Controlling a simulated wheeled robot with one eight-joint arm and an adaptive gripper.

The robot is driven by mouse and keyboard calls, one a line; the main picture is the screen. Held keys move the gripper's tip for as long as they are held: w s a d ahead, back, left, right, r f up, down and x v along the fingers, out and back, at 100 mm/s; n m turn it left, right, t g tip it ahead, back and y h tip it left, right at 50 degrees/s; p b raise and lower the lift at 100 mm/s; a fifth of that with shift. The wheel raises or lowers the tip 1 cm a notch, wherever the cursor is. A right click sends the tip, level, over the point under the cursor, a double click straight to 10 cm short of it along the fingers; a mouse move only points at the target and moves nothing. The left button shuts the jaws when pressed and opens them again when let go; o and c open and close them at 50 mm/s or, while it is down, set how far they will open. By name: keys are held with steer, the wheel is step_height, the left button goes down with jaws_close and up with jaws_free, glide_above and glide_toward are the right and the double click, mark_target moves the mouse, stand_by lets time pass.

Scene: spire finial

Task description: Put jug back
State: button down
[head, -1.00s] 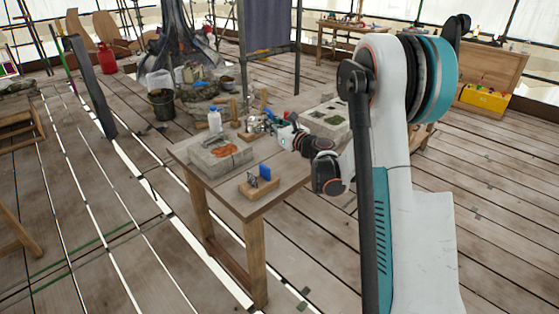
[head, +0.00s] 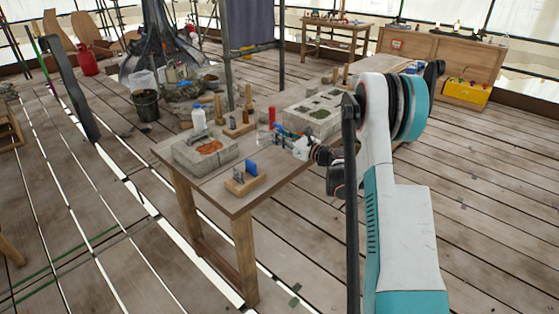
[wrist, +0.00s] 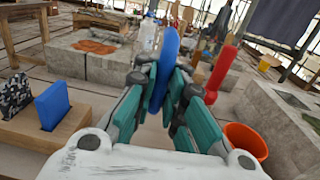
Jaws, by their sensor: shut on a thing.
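My gripper (head: 280,137) is over the worktable (head: 212,186).
A stone block with an orange patch (head: 206,152), a white bottle (head: 199,120) and a wooden holder with a blue piece (head: 245,178) stand on the left half. A red object (wrist: 220,72) and an orange cup (wrist: 246,140) are right of the fingers. A stone block (head: 312,113) stands behind.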

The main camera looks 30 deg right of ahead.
step_height(320, 180, down, 8)
steer(key=b, duration=0.2)
steer(key=shift+f+b, duration=0.1)
steer(key=shift+b, duration=0.2)
steer(key=c, duration=1.7)
jaws_free()
steer(key=shift+o, duration=0.2)
steer(key=shift+s, duration=0.15)
steer(key=p+v, duration=0.4)
steer(key=v, duration=0.7)
steer(key=shift+s+d, duration=0.15)
steer(key=shift+s, duration=0.25)
